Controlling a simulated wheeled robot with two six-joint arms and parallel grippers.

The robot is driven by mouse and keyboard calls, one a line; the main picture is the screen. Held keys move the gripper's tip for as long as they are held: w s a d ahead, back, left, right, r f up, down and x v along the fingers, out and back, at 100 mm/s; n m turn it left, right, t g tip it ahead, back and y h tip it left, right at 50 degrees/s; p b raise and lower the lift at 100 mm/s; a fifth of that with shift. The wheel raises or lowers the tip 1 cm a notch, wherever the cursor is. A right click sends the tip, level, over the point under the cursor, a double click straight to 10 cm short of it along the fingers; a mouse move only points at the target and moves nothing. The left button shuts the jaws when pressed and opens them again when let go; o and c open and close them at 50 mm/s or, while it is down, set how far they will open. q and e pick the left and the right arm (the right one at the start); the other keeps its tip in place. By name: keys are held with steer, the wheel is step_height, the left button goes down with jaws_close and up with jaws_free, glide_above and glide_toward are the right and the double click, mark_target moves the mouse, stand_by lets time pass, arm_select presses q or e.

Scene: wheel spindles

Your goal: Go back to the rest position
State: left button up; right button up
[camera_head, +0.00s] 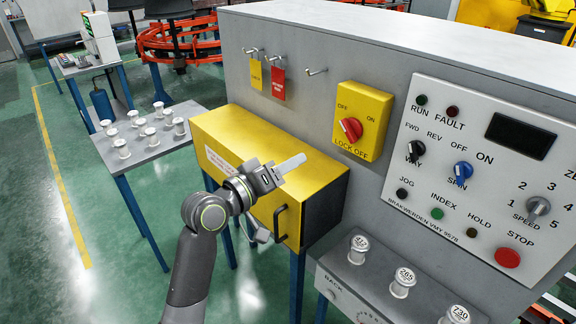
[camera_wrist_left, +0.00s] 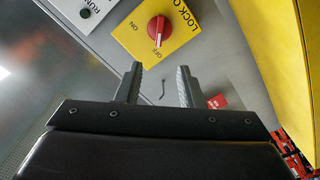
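My left arm comes up from the bottom in the head view. Its left gripper (camera_head: 296,162) hangs above the yellow box, in front of the grey cabinet wall. In the left wrist view the two fingers of the left gripper (camera_wrist_left: 158,78) stand apart with nothing between them. They are apart from the red lockout knob (camera_wrist_left: 158,28), which shows beyond them on its yellow plate. The same red knob (camera_head: 350,129) is right of and above the gripper in the head view. My right gripper is not in view.
The yellow box (camera_head: 255,155) with a dark handle (camera_head: 280,225) lies under the gripper. A yellow tag (camera_head: 256,75) and red tag (camera_head: 278,83) hang on hooks; another hook is empty. A control panel (camera_head: 485,180) is right. Numbered spindles stand on the front ledge (camera_head: 345,291).

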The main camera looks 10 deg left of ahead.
arm_select(q)
steer(key=s+a+f+g+y, duration=0.2)
steer(key=s+a+f+y, duration=0.25)
steer(key=f, duration=0.65)
steer(key=s+a+f+g+y, duration=0.3)
steer(key=s+a+f, duration=0.25)
steer(key=s, duration=0.45)
steer(key=s+a+f+m+g+y, duration=0.1)
steer(key=s+a+f+g+y, duration=0.15)
steer(key=s+a+f, duration=0.55)
steer(key=s+a+f+g+y, duration=0.2)
steer(key=s+f+g, duration=0.2)
steer(key=s, duration=0.8)
step_height(320, 180, down, 24)
steer(key=a, duration=0.2)
steer(key=s+d+f+g, duration=0.2)
steer(key=s+f, duration=1.3)
steer(key=shift+f, duration=0.2)
